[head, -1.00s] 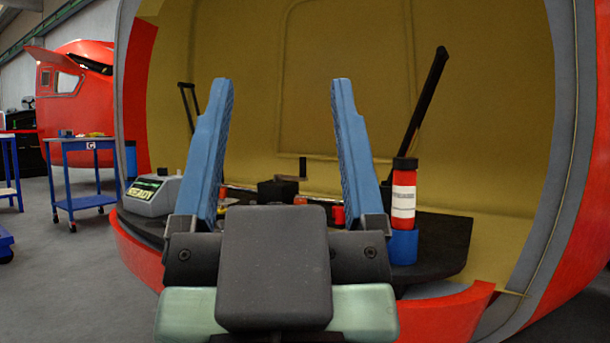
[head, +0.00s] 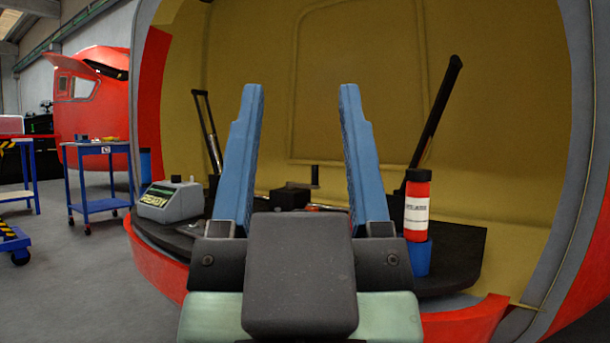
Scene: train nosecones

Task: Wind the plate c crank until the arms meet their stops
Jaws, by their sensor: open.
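My gripper (head: 300,95) is in the middle of the head view, its two blue fingers wide apart with nothing between them. Beyond it, inside the red nosecone, a small dark crank (head: 302,177) shows on a black box (head: 291,197) on the black plate (head: 455,255). The crank has an upright black handle and lies in view between the fingers, apart from them. A black arm (head: 207,130) leans at the left and a longer black arm (head: 436,110) leans at the right. The fingers and palm hide the middle of the plate.
A grey box with a green-lit display (head: 172,202) stands at the plate's left. A red bottle with a white label (head: 417,205) stands in a blue holder (head: 418,258) at the right, near my right finger. A blue trolley (head: 98,180) and another red nosecone (head: 95,93) are at the left.

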